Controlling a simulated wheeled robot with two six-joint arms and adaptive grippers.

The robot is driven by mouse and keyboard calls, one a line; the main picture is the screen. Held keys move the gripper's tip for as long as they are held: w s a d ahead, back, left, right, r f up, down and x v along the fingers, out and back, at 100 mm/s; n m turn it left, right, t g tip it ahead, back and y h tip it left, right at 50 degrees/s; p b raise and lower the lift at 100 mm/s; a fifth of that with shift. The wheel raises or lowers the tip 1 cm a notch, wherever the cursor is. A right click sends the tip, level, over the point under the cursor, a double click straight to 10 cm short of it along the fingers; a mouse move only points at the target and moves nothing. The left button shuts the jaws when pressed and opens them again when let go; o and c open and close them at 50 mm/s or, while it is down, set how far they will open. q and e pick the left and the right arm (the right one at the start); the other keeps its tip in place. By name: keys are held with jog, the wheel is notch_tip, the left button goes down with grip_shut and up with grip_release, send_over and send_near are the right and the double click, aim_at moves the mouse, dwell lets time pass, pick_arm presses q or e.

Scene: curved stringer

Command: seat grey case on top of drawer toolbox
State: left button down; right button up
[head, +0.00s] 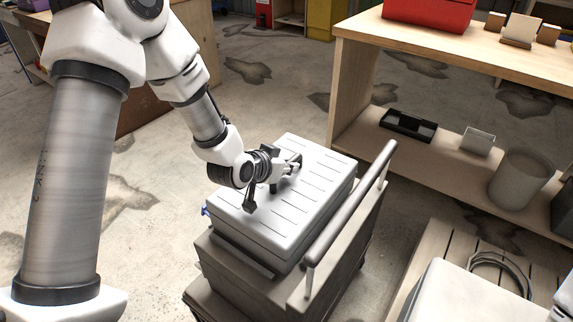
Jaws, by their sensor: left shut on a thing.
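The grey case (318,158) is a pale, flat box with ribbed lines on its lid. It is over the brownish-grey drawer toolbox (232,275), roughly lined up with it. A dark strip shows between them along the near left side, and I cannot tell whether the case rests fully on the toolbox. My left gripper (274,182) comes down from the upper left onto the middle of the case's lid and is shut on the case; its fingers hide the grasped part. My right gripper is not in view.
A grey rail (350,205) stands along the toolbox's right side, close to the case. A wooden shelf unit (350,115) is behind right, with a red box (430,10) on top. A slatted pallet (432,245) with a coil lies lower right. Floor is clear at left.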

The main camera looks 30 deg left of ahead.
pick_arm(q)
jog(key=shift+f, duration=0.3)
jog(key=c, duration=1)
grip_release()
jog(key=shift+f, duration=0.1)
jog(key=v, duration=0.7)
jog(key=shift+s+r, duration=0.2)
jog(key=shift+s, duration=0.1)
jog(key=shift+f, duration=0.1)
